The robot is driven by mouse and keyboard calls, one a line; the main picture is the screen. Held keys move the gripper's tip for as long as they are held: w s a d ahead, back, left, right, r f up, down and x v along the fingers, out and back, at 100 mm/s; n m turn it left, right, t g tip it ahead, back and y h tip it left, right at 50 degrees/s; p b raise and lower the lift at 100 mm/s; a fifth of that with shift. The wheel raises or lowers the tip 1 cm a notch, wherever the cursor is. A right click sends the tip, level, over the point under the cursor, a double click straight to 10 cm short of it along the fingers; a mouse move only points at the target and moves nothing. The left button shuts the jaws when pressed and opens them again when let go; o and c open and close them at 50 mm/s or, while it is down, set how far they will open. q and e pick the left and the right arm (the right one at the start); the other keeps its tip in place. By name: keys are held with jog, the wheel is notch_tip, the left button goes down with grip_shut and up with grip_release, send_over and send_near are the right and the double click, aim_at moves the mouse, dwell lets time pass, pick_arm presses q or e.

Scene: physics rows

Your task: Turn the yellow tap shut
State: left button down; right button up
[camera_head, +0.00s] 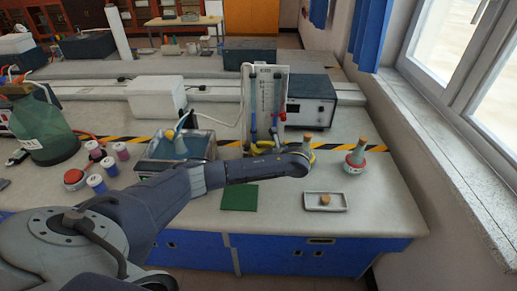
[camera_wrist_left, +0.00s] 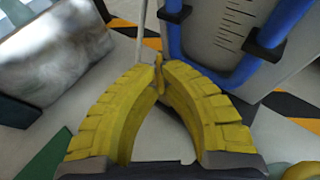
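My left gripper (camera_head: 262,147) reaches in from the left, its yellow ridged fingers in front of the upright panel with blue tubes (camera_head: 266,100). In the left wrist view the fingertips (camera_wrist_left: 160,68) come together on a thin yellow piece, which looks like the handle of the yellow tap (camera_wrist_left: 159,78). The panel's blue tubes (camera_wrist_left: 174,38) stand just beyond the fingers. In the head view the tap cannot be told apart from the yellow fingers. The tap's body is mostly hidden behind the fingers. My right gripper is not in view.
A flask with a red ring (camera_head: 355,160) and another corked flask (camera_head: 307,143) stand right of the gripper. A white tray (camera_head: 312,204) and a green mat (camera_head: 239,197) lie in front. A water tank (camera_head: 208,149) stands left, near my arm. A dark instrument (camera_head: 311,101) stands behind.

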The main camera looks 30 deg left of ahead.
pick_arm(q)
jog(key=m+t+h, duration=0.1)
jog(key=m+t, duration=0.2)
jog(key=m+t+h, duration=0.1)
jog(key=shift+s+a+m+h, duration=0.3)
jog(key=shift+s+a, duration=0.1)
jog(key=shift+s+a+m+t+h, duration=0.15)
jog(key=shift+m+t+h, duration=1.25)
jog(key=shift+m+h, duration=0.4)
jog(key=c, duration=1.8)
grip_release()
jog(key=shift+v, duration=6)
